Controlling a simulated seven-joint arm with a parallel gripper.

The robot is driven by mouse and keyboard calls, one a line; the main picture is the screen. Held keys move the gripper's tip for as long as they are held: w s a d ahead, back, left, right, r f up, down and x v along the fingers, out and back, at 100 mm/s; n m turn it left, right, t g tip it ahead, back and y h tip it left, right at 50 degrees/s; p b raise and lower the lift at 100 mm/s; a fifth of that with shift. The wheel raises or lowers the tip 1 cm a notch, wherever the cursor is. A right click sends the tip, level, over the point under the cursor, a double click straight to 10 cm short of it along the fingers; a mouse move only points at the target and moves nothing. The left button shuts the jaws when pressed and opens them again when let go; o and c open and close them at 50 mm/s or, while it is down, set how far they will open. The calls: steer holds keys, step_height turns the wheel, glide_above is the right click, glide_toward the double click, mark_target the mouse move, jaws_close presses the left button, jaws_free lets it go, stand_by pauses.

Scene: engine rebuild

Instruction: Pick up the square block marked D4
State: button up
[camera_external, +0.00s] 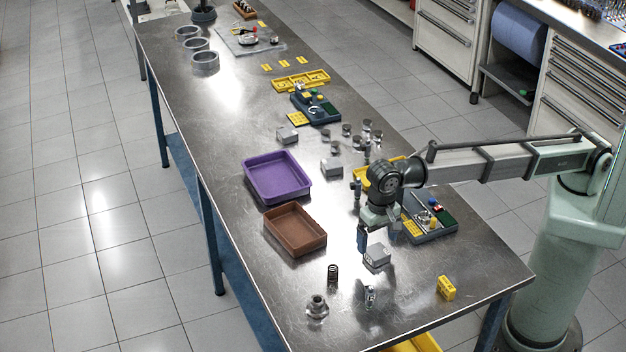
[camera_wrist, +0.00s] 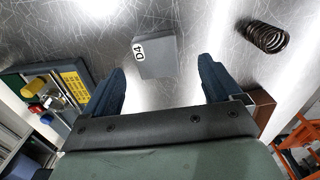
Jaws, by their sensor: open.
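The block marked D4 is a grey square block with a white label on its side. It sits on the metal table in the external view (camera_external: 377,256), and the wrist view shows it (camera_wrist: 158,58) with "D4" legible on the label. My gripper (camera_external: 377,237) points down close above the block. In the wrist view my gripper (camera_wrist: 162,75) is open and empty, with its two dark blue fingers wide apart. The block lies just beyond the fingertips, between their lines and nearer the left finger. The fingers partly hide the block's surroundings in the external view.
A coil spring (camera_external: 333,275), a flanged metal part (camera_external: 317,308) and a small fitting (camera_external: 370,297) stand in front. A yellow block (camera_external: 446,288) is to the right. A brown tray (camera_external: 296,246) is left, a purple tray (camera_external: 304,192) behind it. A grey organiser (camera_external: 442,232) stands right.

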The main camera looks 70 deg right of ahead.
mark_target(377, 251)
steer(key=f, duration=0.4)
steer(key=shift+s+d, duration=0.1)
steer(key=shift+d, duration=0.1)
steer(key=shift+c, duration=0.2)
steer(key=c, duration=1.3)
